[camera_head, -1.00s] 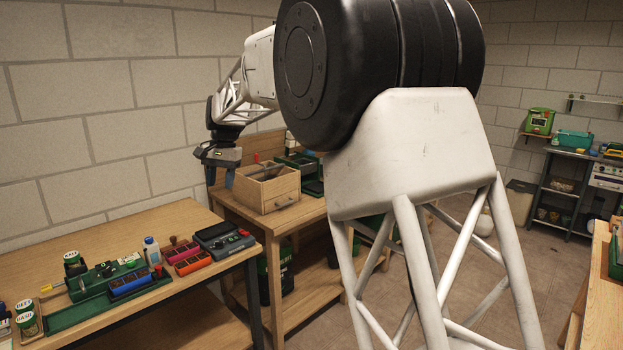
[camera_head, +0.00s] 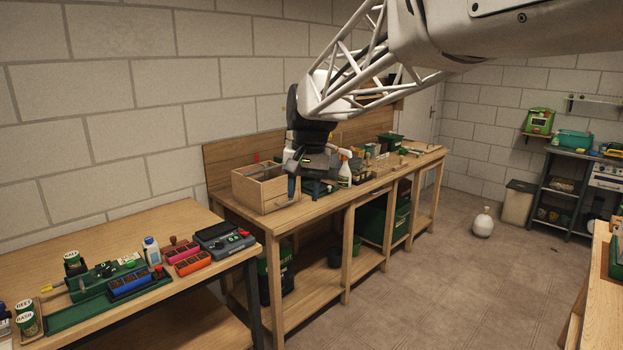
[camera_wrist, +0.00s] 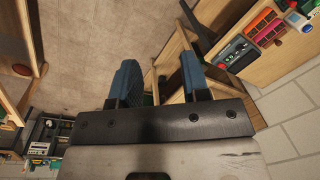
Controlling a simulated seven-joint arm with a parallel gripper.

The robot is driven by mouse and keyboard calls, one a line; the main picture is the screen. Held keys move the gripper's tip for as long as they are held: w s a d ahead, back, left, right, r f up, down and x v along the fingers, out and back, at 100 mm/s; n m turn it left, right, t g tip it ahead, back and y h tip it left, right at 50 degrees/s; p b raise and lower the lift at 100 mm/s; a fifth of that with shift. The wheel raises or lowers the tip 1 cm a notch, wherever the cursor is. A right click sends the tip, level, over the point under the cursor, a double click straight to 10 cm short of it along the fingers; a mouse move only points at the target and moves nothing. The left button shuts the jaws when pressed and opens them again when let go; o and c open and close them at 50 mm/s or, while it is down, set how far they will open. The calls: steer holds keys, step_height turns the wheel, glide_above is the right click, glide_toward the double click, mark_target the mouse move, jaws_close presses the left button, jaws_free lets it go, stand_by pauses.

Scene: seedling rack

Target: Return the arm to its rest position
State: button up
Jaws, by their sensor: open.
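My gripper (camera_head: 304,187) hangs in front of the far wooden workbench, beside a wooden box in the head view. In the wrist view my gripper (camera_wrist: 160,82) shows two blue fingers spread apart with nothing between them. My white lattice arm reaches in from the upper right of the head view. The wooden box (camera_head: 266,196) sits at the left end of the far workbench (camera_head: 335,208). I cannot tell the exact gap between the fingers and the box.
The near table (camera_head: 190,220) holds a green tray (camera_head: 110,308), red and orange seedling trays, and a dark device (camera_head: 222,240). A spray bottle (camera_head: 345,170) stands on the far workbench. A white round jug (camera_head: 483,224) stands on the floor. The floor's middle is clear.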

steer(key=s+d+f, duration=0.4)
steer(key=s+d, duration=0.2)
steer(key=s, duration=0.5)
steer(key=s+d+f+t+h, duration=0.1)
steer(key=s+d+f, duration=0.3)
steer(key=s+d, duration=0.3)
steer(key=s+d+f+t, duration=0.1)
steer(key=s+d+f, duration=0.4)
steer(key=s, duration=1.1)
steer(key=shift+d+n, duration=0.4)
steer(key=shift+d, duration=0.7)
